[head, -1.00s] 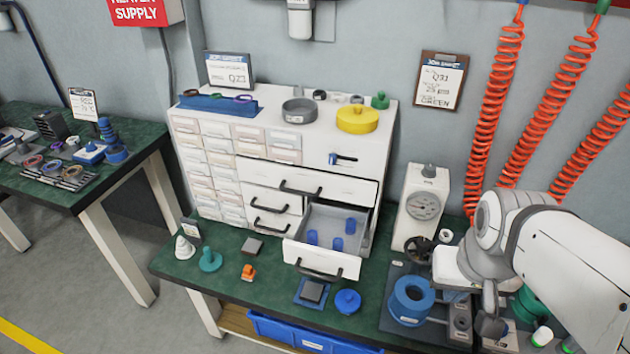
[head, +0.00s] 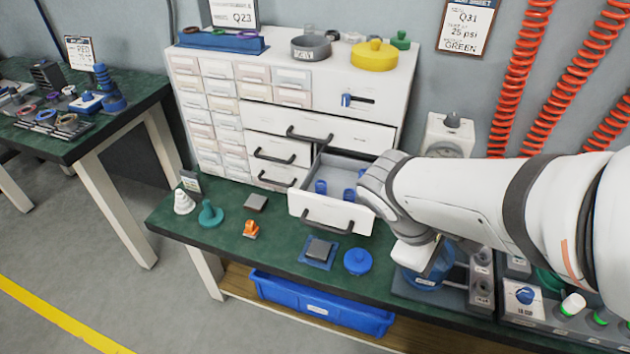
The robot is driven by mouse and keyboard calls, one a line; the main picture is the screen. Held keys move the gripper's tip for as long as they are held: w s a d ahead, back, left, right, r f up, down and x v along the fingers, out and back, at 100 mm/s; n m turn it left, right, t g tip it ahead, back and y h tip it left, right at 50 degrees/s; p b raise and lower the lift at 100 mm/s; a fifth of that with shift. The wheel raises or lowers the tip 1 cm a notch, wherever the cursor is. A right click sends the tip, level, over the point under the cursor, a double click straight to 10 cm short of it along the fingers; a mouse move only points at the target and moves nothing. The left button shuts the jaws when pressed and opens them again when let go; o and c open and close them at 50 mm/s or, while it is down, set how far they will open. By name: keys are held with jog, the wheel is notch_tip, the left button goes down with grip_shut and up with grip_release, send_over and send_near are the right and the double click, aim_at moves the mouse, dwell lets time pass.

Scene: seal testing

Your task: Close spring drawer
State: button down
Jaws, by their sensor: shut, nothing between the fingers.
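The spring drawer (head: 304,206) is the lower right drawer of the white cabinet (head: 368,100) and stands pulled out. Its white front has a dark bar handle (head: 327,228). A few small blue cylinders (head: 320,187) stand inside it. My arm comes from the right and its wrist covers the drawer's right side. My gripper (head: 416,258) is just right of the drawer front, pointing down over the blue ring-shaped part. It is shut and empty; its fingertips are mostly hidden. I cannot tell whether my wrist touches the drawer.
A dark block on a blue plate (head: 319,252) and a blue lidded disc (head: 357,261) lie before the drawer. An orange part (head: 251,229), teal part (head: 210,213) and white cone (head: 184,201) stand left. A gauge unit (head: 447,135) stands behind my arm. A blue bin (head: 320,303) sits below.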

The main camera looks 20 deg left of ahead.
jog(key=w+a+f+n+t+h+b, duration=0.2)
jog(key=w+a+f+n+t+b, duration=0.15)
jog(key=a+f+n, duration=0.2)
jog(key=n+t+y+b, duration=0.7)
jog(key=n+t+b, duration=0.55)
jog(key=n, duration=0.45)
send_near(296, 206)
jog(key=w+b, duration=0.3)
jog(key=w, duration=0.2)
jog(key=shift+w+d+f, duration=0.1)
jog(key=shift+w+f, duration=0.05)
jog(key=shift+w, duration=0.75)
jog(key=shift+d, duration=0.1)
